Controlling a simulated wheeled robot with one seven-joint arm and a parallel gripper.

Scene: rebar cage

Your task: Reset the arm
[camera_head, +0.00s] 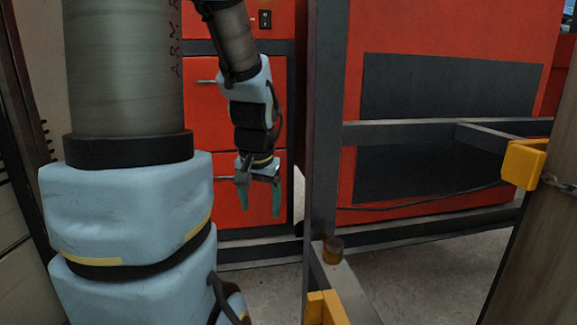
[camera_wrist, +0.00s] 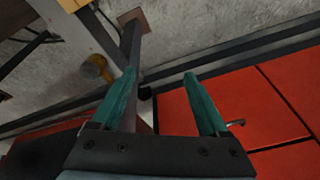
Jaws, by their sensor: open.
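My gripper (camera_head: 260,199) hangs downward at the end of my arm, in front of the red cabinet (camera_head: 223,201) in the head view. Its two teal fingers are apart, with nothing between them. In the wrist view my gripper (camera_wrist: 160,88) also shows open and empty, with the red cabinet (camera_wrist: 268,100) at the right and the concrete floor (camera_wrist: 215,30) beyond. My arm is bent, with its large near links filling the left of the head view.
A dark upright post (camera_head: 324,120) stands just right of my gripper. Low metal rails (camera_head: 420,229) run near the floor. A brownish-yellow knob (camera_head: 333,250) sits on a metal beam, and a yellow bracket (camera_head: 523,164) is at the right. Some bare floor (camera_head: 420,275) lies between them.

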